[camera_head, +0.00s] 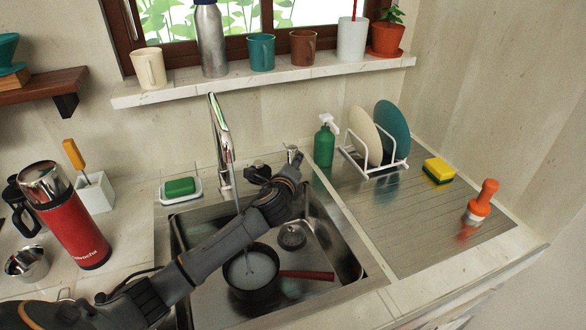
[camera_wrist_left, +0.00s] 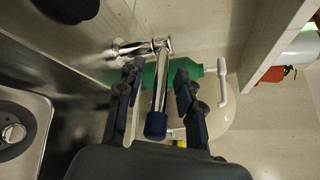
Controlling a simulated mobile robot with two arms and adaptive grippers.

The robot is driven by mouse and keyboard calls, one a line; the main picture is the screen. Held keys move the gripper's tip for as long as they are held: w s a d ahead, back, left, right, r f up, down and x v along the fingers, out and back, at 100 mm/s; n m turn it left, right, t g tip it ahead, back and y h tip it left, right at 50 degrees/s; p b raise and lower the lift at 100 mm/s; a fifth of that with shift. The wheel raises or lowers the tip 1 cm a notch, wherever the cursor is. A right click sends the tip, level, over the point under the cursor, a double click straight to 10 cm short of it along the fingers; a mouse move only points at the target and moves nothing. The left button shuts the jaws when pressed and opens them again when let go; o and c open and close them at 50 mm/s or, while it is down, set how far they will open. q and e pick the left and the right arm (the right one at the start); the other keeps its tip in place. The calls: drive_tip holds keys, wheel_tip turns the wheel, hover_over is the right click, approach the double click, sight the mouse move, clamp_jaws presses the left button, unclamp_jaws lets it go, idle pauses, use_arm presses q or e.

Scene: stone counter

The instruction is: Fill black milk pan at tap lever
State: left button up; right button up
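The black milk pan (camera_head: 236,285) with a red handle (camera_head: 307,274) sits in the sink under the tap (camera_head: 219,130). A thin stream falls from the spout into the pan, and pale water shows inside it. My left arm crosses over the sink. My left gripper (camera_head: 287,170) is at the tap lever (camera_head: 292,152), right of the spout. In the left wrist view, the chrome lever with a dark blue tip (camera_wrist_left: 156,124) lies between the fingers of my open gripper (camera_wrist_left: 158,90). Gaps show on both sides. My right gripper is out of view.
A green soap bottle (camera_head: 324,145) stands close to the lever, with a dish rack (camera_head: 380,166) holding plates to its right. A soap dish (camera_head: 180,190) is left of the tap. A red flask (camera_head: 75,225) stands on the left counter.

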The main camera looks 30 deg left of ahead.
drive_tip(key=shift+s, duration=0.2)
use_arm(q)
drive_tip(key=shift+c, duration=0.9)
clamp_jaws()
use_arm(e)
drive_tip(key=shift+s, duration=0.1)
use_arm(q)
drive_tip(key=shift+d, duration=0.1)
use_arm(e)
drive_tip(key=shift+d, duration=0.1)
use_arm(q)
drive_tip(key=n+y, duration=0.1)
drive_tip(key=w+d+n+g+y, duration=0.1)
drive_tip(key=y, duration=0.1)
drive_tip(key=n+g+y, duration=0.1)
drive_tip(key=n, duration=0.1)
drive_tip(key=shift+w+d+y, duration=0.2)
drive_tip(key=shift+d+y, duration=0.1)
drive_tip(key=shift+y, duration=0.1)
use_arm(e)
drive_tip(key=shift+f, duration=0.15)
